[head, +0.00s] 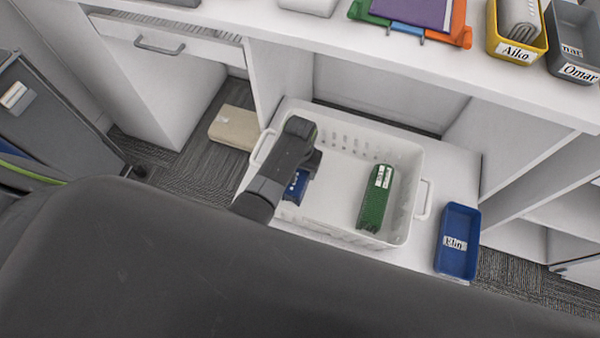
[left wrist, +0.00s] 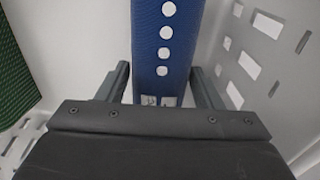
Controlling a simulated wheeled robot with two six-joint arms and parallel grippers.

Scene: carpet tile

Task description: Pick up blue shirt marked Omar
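A blue folded shirt (head: 296,187) with white marks lies in the white basket (head: 412,165), partly hidden by my left gripper (head: 308,165). In the left wrist view the blue shirt (left wrist: 165,45) runs between the two fingers of my left gripper (left wrist: 161,80). A row of white dots and a small white label show on it; I cannot read a name. The fingertips are close along both sides of the shirt; whether they press on it is unclear. A green folded shirt (head: 374,205) with a white label lies at the basket's right. My right gripper is out of view.
A blue bin marked Elin (head: 459,240) stands right of the basket. On the counter above are a yellow bin marked Aiko (head: 518,50) and a grey bin marked Omar (head: 579,70). A beige folded item (head: 234,127) lies left of the basket. Basket walls surround the gripper.

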